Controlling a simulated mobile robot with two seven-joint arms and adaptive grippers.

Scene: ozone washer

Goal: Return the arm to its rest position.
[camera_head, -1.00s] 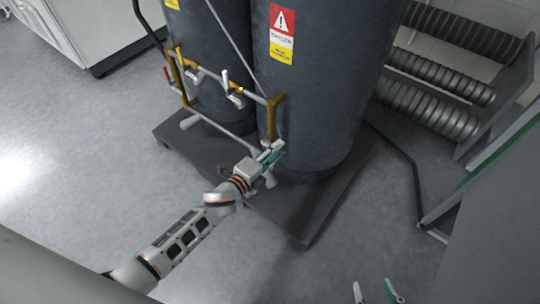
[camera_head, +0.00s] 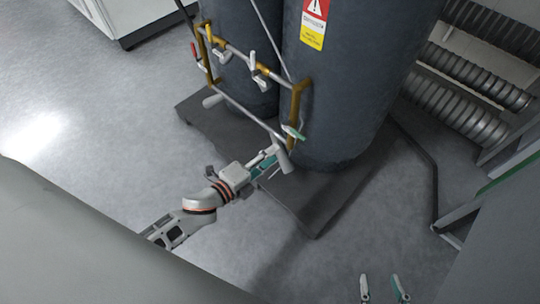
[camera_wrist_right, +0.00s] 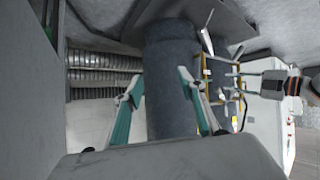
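My left gripper (camera_head: 272,162) is beside the lower end of the brass and steel valve frame (camera_head: 298,96), close to a white handle (camera_head: 283,158) and a green-tipped handle (camera_head: 292,132). Its fingers look parted with nothing seen between them, but they are small in the picture. My left arm (camera_head: 200,198) reaches in from the lower left. My right gripper (camera_head: 383,287) is at the bottom edge of the head view, open and empty. In the right wrist view its two fingers (camera_wrist_right: 160,98) stand wide apart, with a dark tank beyond them.
Two dark tanks (camera_head: 350,85) stand on a dark pallet (camera_head: 318,215). Ribbed hoses (camera_head: 465,82) lie at the right, near a grey panel (camera_head: 500,240). A white cabinet (camera_head: 135,15) is at the upper left. The floor (camera_head: 110,115) left of the pallet is clear.

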